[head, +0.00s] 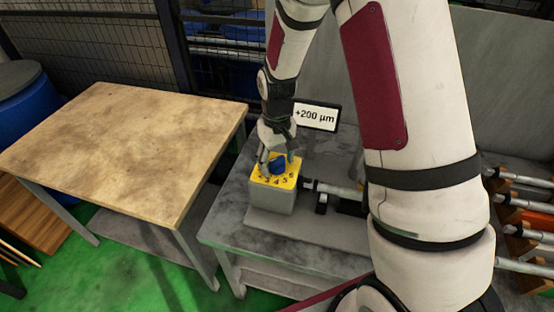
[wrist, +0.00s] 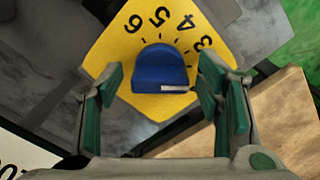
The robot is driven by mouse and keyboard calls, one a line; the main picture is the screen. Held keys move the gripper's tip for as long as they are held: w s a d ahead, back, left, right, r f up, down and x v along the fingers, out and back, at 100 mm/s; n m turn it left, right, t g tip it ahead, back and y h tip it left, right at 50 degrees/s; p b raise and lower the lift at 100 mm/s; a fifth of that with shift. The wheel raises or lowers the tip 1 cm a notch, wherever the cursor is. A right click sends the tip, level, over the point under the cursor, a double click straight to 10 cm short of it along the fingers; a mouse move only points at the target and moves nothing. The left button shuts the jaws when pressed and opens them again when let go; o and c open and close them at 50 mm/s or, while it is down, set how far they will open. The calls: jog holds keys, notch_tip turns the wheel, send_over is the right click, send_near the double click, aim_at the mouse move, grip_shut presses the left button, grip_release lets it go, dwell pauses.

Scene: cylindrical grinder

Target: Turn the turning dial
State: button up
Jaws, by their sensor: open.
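The turning dial is a blue knob (wrist: 160,70) with a white mark on one edge, on a yellow plate (wrist: 118,45) with black numbers around it. In the head view the blue knob (head: 278,165) sits on top of a grey box (head: 270,197) with the yellow face. My gripper (wrist: 163,90) is open, with a green-padded finger on each side of the knob. Gaps show between the fingers and the knob in the wrist view. In the head view my gripper (head: 275,158) is just above the box and partly covers the dial.
A display (head: 316,116) reading +200 µm stands behind the box on the grey metal bench (head: 235,215). A cylindrical shaft (head: 335,188) lies right of the box. A bare wooden table (head: 120,145) is at left. A rack of rods (head: 520,220) is at right.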

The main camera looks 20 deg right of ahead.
jog(key=c, duration=1.1)
jog(key=shift+n, duration=2.8)
jog(key=o, duration=1.1)
jog(key=shift+r, duration=0.15)
